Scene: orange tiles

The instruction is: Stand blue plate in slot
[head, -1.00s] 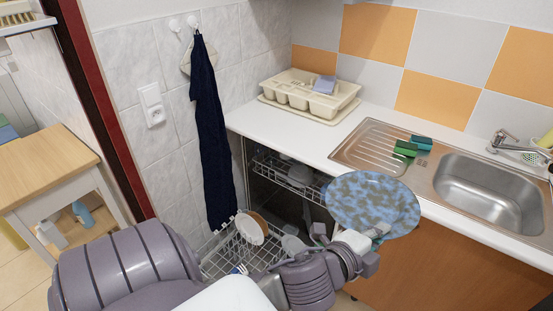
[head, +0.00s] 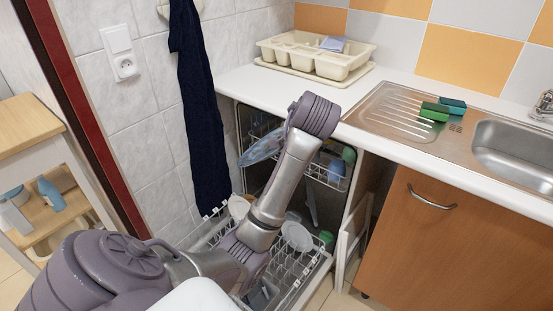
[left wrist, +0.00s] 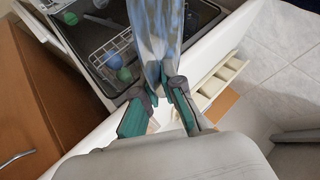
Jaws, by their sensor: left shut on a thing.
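The blue mottled plate (head: 262,147) shows nearly edge-on in the head view, left of my left wrist, in front of the dishwasher opening. In the left wrist view, the plate (left wrist: 158,35) is between the fingertips of my left gripper (left wrist: 165,88), which is shut on its edge. In the head view this gripper is largely hidden behind my wrist. The dishwasher's lower rack (head: 318,268) is pulled out below. My forearm covers its middle, so I cannot tell which slot is free. My right gripper is in neither view.
White dishes (head: 297,236) stand in the lower rack. The upper rack (head: 325,176) holds cups and other items. The counter edge (head: 385,146) is close to my wrist. A dark towel (head: 200,110) hangs on the left wall. A cabinet door (head: 450,240) is on the right.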

